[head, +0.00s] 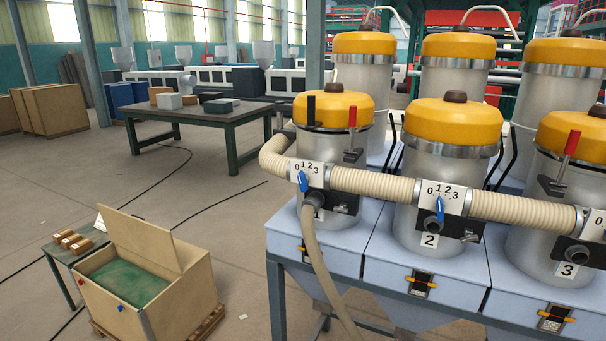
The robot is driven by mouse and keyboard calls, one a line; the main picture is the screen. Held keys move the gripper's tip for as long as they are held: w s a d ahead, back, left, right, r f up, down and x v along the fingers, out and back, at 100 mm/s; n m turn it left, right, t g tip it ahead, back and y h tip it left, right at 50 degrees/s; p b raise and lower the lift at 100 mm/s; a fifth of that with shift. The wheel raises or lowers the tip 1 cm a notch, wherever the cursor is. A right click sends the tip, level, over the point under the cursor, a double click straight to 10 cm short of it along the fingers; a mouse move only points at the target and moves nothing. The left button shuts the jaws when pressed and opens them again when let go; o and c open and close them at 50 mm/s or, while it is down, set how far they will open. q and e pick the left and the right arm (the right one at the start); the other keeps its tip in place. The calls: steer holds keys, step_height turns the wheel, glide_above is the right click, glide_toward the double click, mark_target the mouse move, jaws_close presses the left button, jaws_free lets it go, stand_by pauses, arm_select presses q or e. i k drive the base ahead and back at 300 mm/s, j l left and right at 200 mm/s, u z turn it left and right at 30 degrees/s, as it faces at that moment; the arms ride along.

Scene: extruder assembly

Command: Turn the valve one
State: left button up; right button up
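A similar blue handle (440,209) is on hopper 2. Neither of my grippers is in view.
A ribbed beige hose (375,185) links the dial plates, and a thinner hose (316,252) hangs below the leftmost valve. A wooden crate (186,286) of green material stands at lower left. A green table (212,118) stands behind. Open floor lies between, with cables.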

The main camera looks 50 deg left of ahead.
mark_target(303, 179)
steer(key=u, duration=1.8)
